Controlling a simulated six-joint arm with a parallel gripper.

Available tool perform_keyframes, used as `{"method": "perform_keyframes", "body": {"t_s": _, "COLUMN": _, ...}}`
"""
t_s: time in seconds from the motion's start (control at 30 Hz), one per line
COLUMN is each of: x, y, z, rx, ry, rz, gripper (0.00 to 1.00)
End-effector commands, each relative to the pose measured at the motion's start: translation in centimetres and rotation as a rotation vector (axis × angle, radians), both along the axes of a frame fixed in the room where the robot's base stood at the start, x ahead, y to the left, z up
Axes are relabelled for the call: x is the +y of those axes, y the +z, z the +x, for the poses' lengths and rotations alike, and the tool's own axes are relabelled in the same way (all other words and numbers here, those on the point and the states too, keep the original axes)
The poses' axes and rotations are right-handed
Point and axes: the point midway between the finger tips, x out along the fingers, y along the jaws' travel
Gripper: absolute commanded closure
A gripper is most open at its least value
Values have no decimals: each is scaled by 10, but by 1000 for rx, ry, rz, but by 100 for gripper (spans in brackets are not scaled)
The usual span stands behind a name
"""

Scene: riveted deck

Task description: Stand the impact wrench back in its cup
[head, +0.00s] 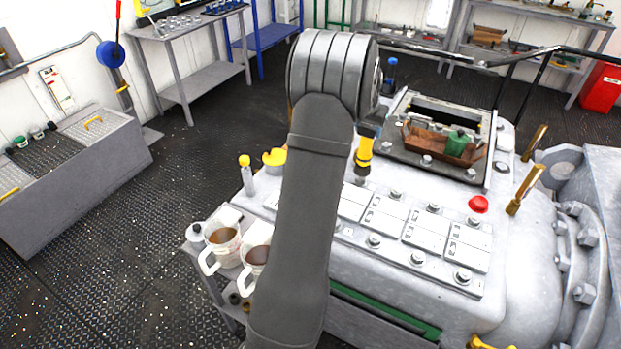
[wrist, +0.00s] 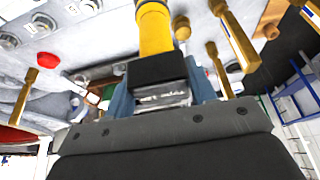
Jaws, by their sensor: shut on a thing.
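The impact wrench (head: 363,152) is yellow with a dark band and a grey nose. It hangs nose down from my gripper (head: 369,129), above the grey machine's top. In the wrist view the yellow wrench body (wrist: 155,30) and its black collar (wrist: 157,70) extend from between my blue fingers (wrist: 160,92), which are shut on it. My arm covers part of the machine top in the head view. A notched yellow piece (head: 274,158) shows partly behind my arm. I cannot tell which thing is the wrench's cup.
Two white jugs (head: 222,240) of brown liquid stand at the machine's left side. The machine top has bolts, light plates (head: 425,225), a red cap (head: 478,204) and brass upright handles (head: 525,188). A brown tray (head: 440,143) with a green item sits behind.

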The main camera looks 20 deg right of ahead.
Motion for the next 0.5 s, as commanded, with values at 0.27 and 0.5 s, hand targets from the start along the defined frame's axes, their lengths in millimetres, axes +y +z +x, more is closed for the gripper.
{"method": "perform_keyframes", "body": {"t_s": 0.27, "x": 36, "y": 14, "z": 26, "rx": -1, "ry": 116, "rz": 0, "gripper": 73}}
{"method": "perform_keyframes", "body": {"t_s": 0.5, "x": 112, "y": 41, "z": 69, "rx": 0, "ry": 356, "rz": 0, "gripper": 73}}
